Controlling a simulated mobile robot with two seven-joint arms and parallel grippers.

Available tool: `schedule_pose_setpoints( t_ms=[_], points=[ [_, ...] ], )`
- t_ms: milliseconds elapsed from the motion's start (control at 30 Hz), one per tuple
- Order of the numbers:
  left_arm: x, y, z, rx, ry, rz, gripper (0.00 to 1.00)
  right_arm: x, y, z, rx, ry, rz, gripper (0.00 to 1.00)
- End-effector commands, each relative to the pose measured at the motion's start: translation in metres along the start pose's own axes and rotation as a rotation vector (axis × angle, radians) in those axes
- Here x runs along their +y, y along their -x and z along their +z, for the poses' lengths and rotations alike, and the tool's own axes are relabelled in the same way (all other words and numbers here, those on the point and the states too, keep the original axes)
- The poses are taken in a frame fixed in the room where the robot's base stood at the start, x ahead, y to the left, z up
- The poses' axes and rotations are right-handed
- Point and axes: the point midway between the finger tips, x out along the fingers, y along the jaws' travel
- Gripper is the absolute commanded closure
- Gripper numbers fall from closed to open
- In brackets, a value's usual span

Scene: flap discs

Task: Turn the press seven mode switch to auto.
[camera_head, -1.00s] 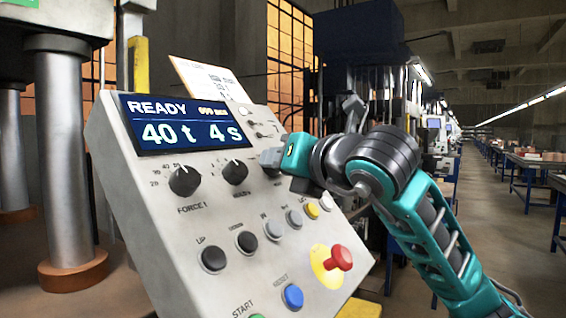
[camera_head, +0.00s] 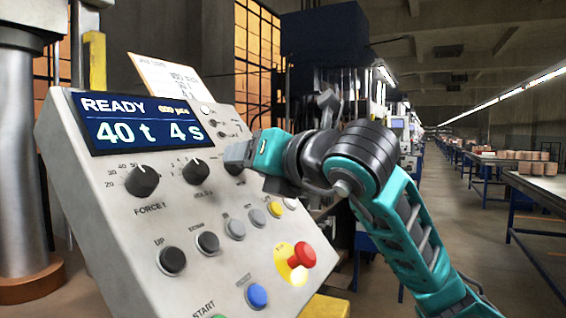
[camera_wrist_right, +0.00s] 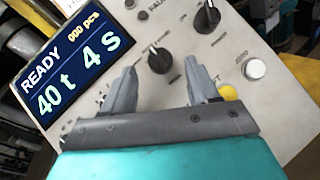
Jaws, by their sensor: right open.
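The press control panel (camera_head: 110,225) is tilted, with a display reading READY, 40 t, 4 s. A row of black knobs lies under the display. The farthest-right knob (camera_head: 235,168), apparently the mode switch, is partly hidden by my right gripper (camera_head: 238,153) in the head view. In the right wrist view this knob (camera_wrist_right: 207,17) is at the top, with a pale mark toward its upper edge. My right gripper (camera_wrist_right: 163,75) is open there, its fingertips either side of the middle knob (camera_wrist_right: 158,60) in the picture. I cannot tell any contact. My left gripper is out of view.
A red emergency stop (camera_head: 301,255), blue button (camera_head: 257,295) and yellow button (camera_head: 274,209) sit lower on the panel. A metal press column (camera_head: 28,150) stands at the left. An aisle with blue-legged tables (camera_head: 545,187) runs along the right.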

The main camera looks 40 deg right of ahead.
Motion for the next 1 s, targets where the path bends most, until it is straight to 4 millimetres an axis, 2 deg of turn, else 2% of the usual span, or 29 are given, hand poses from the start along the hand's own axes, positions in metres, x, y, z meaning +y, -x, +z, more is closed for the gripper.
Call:
schedule_pose_setpoints(
  t_ms=[200, 333, 633, 1000],
  points=[
    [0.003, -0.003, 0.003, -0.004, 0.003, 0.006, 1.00, 0.000, 0.055, 0.000, -0.008, 0.004, 0.001, 0.41],
    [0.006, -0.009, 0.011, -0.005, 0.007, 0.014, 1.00, -0.001, 0.082, -0.002, -0.008, 0.001, 0.001, 0.41],
    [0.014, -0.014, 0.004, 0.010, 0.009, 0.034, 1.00, 0.000, 0.100, -0.001, -0.002, 0.000, 0.000, 0.41],
    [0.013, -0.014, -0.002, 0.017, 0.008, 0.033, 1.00, 0.000, 0.103, 0.000, 0.000, 0.000, -0.001, 0.41]
  ],
)
